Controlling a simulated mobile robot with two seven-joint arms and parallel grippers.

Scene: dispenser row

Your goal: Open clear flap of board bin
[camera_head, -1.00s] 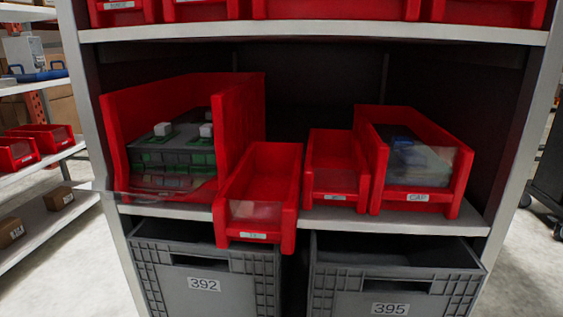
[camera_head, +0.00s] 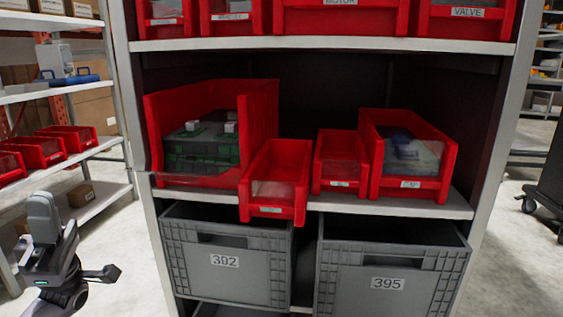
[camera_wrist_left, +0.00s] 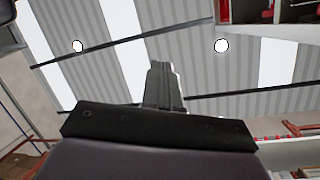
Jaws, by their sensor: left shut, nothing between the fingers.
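The board bin (camera_head: 263,120) is the large red bin at the left of the middle shelf, with dark and green boards (camera_head: 195,150) inside. Its clear flap (camera_head: 190,178) shows only as a faint see-through strip low at the front; its exact angle is hard to tell. My left gripper (camera_head: 42,212) is at the lower left of the head view, apart from the bin and left of the rack. It is shut and empty, and its closed fingers (camera_wrist_left: 163,85) show against the ceiling in the left wrist view. My right gripper is not in view.
Smaller red bins (camera_head: 278,180) stand right of the board bin, one jutting past the shelf edge. Grey crates 392 (camera_head: 225,285) and 395 (camera_head: 388,305) sit below. A rack post (camera_head: 130,120) stands between my left gripper and the bin. Another shelf (camera_head: 105,195) is at far left.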

